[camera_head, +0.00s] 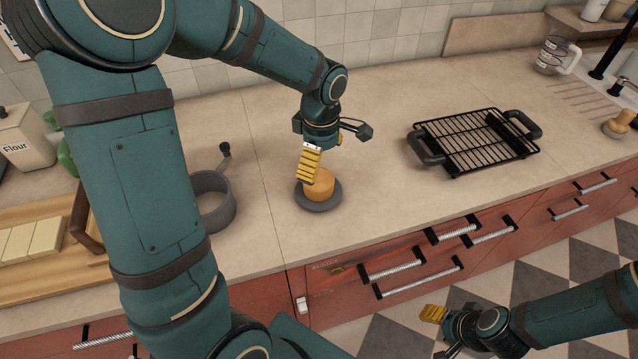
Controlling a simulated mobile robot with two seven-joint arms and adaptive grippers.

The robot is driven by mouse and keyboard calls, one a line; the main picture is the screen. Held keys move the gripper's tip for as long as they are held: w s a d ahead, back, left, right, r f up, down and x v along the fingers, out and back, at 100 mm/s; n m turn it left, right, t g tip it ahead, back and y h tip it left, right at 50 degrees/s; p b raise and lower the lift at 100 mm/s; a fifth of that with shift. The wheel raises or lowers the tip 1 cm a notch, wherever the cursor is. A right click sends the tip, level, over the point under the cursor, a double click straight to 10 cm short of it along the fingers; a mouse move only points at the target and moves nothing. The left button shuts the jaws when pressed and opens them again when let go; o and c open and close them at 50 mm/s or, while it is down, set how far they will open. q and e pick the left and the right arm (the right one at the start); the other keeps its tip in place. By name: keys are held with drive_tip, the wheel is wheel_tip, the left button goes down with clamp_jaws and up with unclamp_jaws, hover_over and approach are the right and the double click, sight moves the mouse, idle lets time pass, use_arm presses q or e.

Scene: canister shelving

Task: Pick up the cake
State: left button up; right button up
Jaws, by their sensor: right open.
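The cake (320,187) is a small round golden-brown piece. It sits on a dark grey round plate (318,205) on the counter. My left gripper (323,162) hangs directly over the cake, pointing down, and looks open. One yellow-padded finger reaches down at the upper left edge of the cake and hides part of it. The other finger stands apart to the right, mostly hidden. I cannot tell whether the near finger touches the cake. My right gripper (437,331) is open and empty at the lower right, over the floor in front of the drawers.
A grey round pan (214,210) with a handle stands left of the plate. A black wire rack (470,142) lies to the right. A wooden board (25,290) with pale blocks and a flour canister (25,140) are at far left. The counter between plate and rack is clear.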

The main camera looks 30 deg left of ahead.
sight(319, 176)
use_arm(q)
drive_tip(key=shift+w+f, duration=0.1)
drive_tip(key=shift+f, duration=0.8)
drive_tip(key=shift+s+a+f+b, duration=0.15)
drive_tip(key=shift+f+b, duration=0.1)
drive_tip(key=shift+f, duration=1.1)
drive_tip(key=shift+s+a+f+b, duration=0.1)
drive_tip(key=shift+f+b, duration=0.1)
drive_tip(key=shift+f, duration=1.15)
drive_tip(key=c, duration=1.2)
